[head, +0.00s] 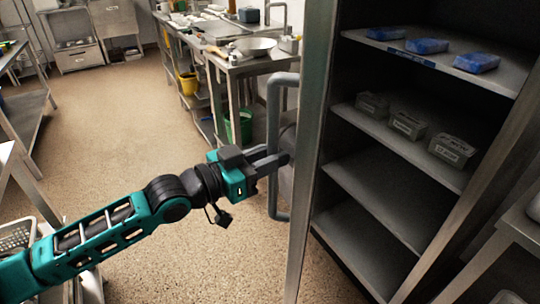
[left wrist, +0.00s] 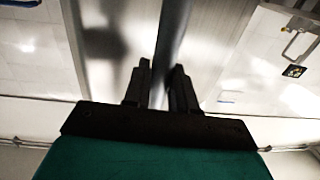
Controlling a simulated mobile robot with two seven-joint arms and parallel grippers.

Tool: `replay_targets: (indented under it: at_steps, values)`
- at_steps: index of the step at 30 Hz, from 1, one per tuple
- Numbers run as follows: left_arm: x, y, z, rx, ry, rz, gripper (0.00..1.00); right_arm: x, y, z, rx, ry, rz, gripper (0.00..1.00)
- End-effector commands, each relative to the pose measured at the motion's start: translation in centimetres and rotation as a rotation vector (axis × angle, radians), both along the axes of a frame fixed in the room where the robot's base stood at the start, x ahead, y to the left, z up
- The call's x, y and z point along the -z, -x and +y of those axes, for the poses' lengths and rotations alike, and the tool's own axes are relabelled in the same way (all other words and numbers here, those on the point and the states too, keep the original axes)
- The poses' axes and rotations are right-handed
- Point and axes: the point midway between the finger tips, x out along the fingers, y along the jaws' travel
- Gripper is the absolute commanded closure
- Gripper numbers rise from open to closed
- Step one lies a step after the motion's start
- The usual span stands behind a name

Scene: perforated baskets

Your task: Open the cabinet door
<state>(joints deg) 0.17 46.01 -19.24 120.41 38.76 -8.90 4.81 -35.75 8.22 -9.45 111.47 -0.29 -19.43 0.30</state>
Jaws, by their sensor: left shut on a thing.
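The cabinet door (head: 312,150) stands swung open, seen nearly edge-on in the head view. The cabinet's shelves (head: 375,190) show to its right. A grey vertical bar handle (head: 273,120) is on the door's left face. My left gripper (head: 273,163) is at the handle, around its middle. In the left wrist view the handle (left wrist: 172,40) runs between the two fingers of the gripper (left wrist: 162,85), which are shut on it. The fingertips are partly hidden by the handle and door in the head view. My right gripper is in neither view.
Blue packs (head: 427,46) lie on the upper shelf and grey boxes (head: 408,125) on the one below. A steel counter (head: 245,66) with a bowl (head: 256,46) stands behind the door. A metal table (head: 515,225) is at right. Open floor (head: 130,130) lies left of the door.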

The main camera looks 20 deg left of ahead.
Motion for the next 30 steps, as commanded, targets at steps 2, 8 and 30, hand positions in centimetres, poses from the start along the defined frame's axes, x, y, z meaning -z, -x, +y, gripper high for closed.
replay_targets:
  at_steps: [2, 8, 30]
  values:
    - [-0.58, -0.49, 0.57, -0.013, 0.001, -0.015, 1.00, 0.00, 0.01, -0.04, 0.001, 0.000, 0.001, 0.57]
    - [-0.58, -0.49, 0.57, -0.013, 0.001, -0.015, 1.00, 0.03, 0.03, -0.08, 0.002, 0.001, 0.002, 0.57]
    - [-0.17, 0.28, 0.69, -0.008, -0.001, -0.006, 0.55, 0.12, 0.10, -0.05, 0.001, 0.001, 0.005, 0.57]
